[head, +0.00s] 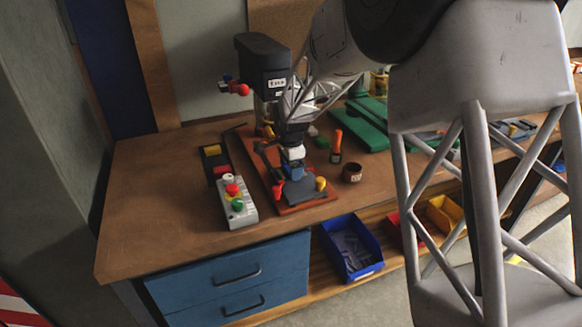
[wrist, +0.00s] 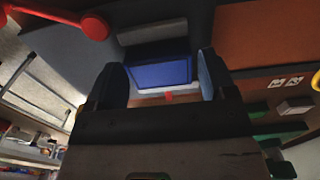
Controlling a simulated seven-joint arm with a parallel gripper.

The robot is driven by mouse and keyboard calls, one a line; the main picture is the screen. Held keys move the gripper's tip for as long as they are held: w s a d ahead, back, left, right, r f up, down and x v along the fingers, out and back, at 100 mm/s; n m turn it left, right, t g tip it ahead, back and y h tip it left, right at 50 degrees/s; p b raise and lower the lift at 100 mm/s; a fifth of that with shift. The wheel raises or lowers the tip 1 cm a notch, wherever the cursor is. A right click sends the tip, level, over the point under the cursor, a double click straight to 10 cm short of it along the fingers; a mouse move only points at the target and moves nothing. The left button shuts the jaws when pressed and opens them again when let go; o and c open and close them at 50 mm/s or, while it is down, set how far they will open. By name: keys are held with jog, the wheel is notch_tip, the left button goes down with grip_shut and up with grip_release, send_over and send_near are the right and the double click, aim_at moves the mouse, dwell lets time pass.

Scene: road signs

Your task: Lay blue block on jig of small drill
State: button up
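The small drill (head: 262,65) has a dark head above a red base on the bench. Its jig (head: 303,192) is a dark grey plate at the front of that base. The blue block (head: 292,172) is at the back part of the jig, under my gripper (head: 292,160). In the wrist view the blue block (wrist: 160,75) lies between the two fingers of my gripper (wrist: 165,75), close to both. I cannot tell whether the fingers press on it, or whether its underside rests fully on the jig.
A control box (head: 237,205) with coloured buttons stands left of the drill. Red (head: 277,188) and yellow (head: 320,184) knobs flank the jig. The bench's left side (head: 150,200) is clear.

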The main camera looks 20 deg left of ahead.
jog(key=shift+o, duration=0.9)
jog(key=shift+r, duration=0.1)
notch_tip(320, 180, up, 12)
dwell(0.6)
jog(key=shift+r, duration=0.1)
